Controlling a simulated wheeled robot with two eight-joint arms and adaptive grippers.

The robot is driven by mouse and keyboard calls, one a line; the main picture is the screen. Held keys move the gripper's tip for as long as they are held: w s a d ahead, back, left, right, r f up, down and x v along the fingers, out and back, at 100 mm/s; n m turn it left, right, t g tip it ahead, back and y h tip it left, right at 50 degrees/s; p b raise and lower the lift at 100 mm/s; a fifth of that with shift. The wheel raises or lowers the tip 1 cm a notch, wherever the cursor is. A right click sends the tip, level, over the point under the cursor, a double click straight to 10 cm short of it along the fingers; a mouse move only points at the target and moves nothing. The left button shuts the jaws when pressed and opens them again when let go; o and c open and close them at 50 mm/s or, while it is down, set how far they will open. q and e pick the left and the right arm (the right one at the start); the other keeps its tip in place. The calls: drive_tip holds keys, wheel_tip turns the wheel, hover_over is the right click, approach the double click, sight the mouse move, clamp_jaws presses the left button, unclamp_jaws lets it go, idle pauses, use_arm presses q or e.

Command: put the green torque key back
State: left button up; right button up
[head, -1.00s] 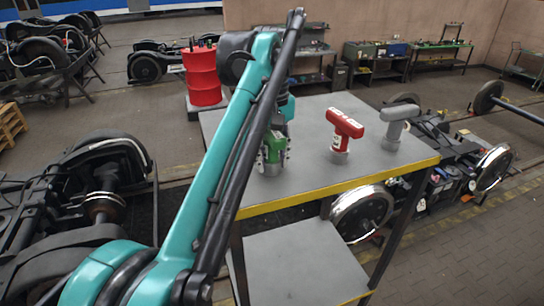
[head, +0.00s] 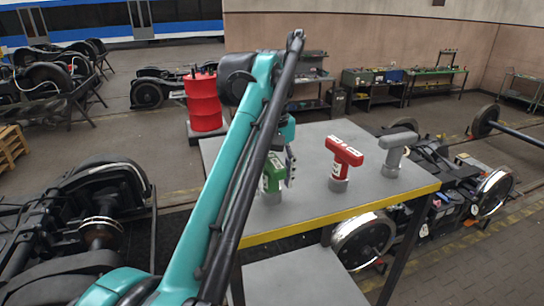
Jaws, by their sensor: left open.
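The green torque key (head: 271,180) stands upright on a grey metal base near the left part of the grey table, partly hidden behind my left arm. My left gripper (head: 286,166) is open at the green key, its dark fingers close to the key's right side. I cannot tell whether they touch it. A red torque key (head: 342,152) and a grey torque key (head: 395,150) stand upright to the right, each on its own round base. My right gripper is not in view.
The table (head: 300,210) has a yellow front edge and a lower shelf (head: 305,278). A red drum (head: 202,100) stands behind it on the left. Bogies (head: 75,215) lie on the left and right. The table's front middle is clear.

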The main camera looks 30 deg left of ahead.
sight(272, 157)
use_arm(q)
wheel_tip(272, 157, up, 10)
drive_tip(key=shift+r+p, duration=0.15)
drive_tip(key=shift+p, duration=0.8)
